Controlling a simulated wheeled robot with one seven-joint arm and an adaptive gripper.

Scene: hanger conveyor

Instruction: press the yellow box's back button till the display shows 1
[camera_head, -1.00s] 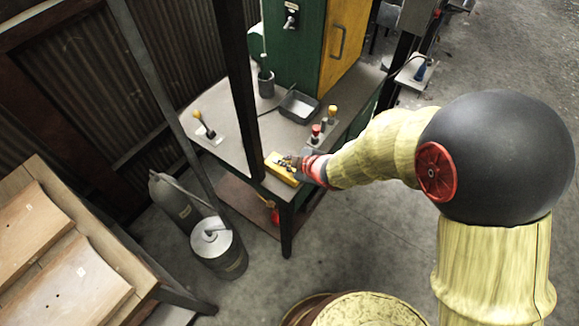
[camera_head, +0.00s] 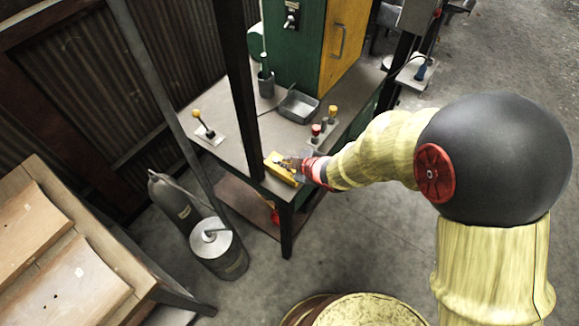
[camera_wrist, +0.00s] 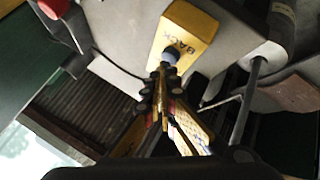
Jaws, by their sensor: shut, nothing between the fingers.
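The yellow box (camera_head: 283,172) lies at the front corner of the grey table in the head view. In the wrist view the yellow box (camera_wrist: 190,32) shows the word BACK on its face, with a round blue-grey button (camera_wrist: 170,55) below the word. My gripper (camera_wrist: 161,72) is shut and empty. Its fingertips are at the lower edge of the button; whether they touch it I cannot tell. In the head view my gripper (camera_head: 292,165) is over the box and hides part of it. No display can be read in either view.
The table (camera_head: 232,150) also holds a grey tray (camera_head: 298,107), a dark cup (camera_head: 266,82), a red-topped button (camera_head: 316,131) and a yellow-knobbed lever (camera_head: 199,117). A dark post (camera_head: 240,100) rises close left of the box. A green and yellow cabinet (camera_head: 310,40) stands behind.

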